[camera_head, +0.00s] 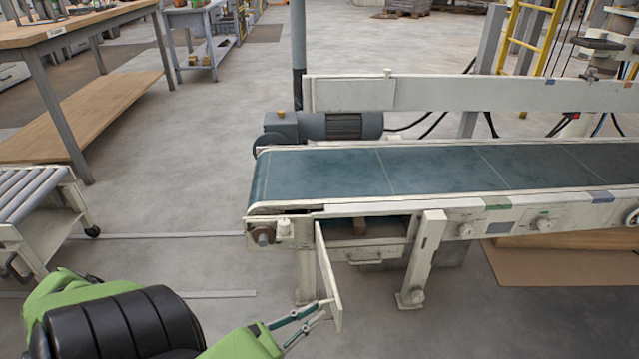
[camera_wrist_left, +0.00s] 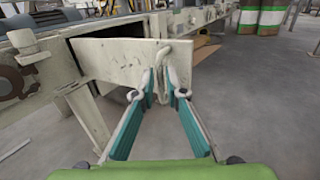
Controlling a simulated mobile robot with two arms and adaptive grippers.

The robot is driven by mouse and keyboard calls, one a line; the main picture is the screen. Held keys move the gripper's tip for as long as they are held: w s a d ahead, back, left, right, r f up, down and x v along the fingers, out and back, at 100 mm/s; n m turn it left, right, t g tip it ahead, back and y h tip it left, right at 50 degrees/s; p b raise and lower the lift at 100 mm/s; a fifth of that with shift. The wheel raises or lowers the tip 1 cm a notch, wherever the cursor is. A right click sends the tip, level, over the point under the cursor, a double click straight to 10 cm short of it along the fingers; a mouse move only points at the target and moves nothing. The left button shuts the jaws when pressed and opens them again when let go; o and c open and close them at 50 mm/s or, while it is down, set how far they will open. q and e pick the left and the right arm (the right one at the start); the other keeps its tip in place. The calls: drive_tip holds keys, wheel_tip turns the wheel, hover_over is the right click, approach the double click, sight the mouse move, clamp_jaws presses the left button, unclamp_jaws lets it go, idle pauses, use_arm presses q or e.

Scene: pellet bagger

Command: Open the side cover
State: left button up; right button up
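The side cover (camera_head: 329,277) is a cream panel below the near side of the conveyor. It stands swung out from the frame, with a dark recess (camera_head: 390,229) exposed beside it. In the left wrist view the cover (camera_wrist_left: 110,60) reaches from the frame at left to my fingers. My left gripper (camera_head: 326,306) is at the cover's free end. In the left wrist view its teal fingers (camera_wrist_left: 162,78) close around the cover's bent-rod handle (camera_wrist_left: 164,58). My right gripper is in neither view.
The conveyor (camera_head: 430,171) has a blue belt and a support leg (camera_head: 423,260) right of the recess. A brown block (camera_head: 360,226) shows in the recess. A roller cart (camera_head: 40,220) stands at left. Floor (camera_head: 185,265) between them is clear.

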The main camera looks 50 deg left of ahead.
use_arm(q)
drive_tip(key=s+a, duration=0.1)
drive_tip(key=s, duration=0.8)
drive_tip(key=shift+s, duration=0.2)
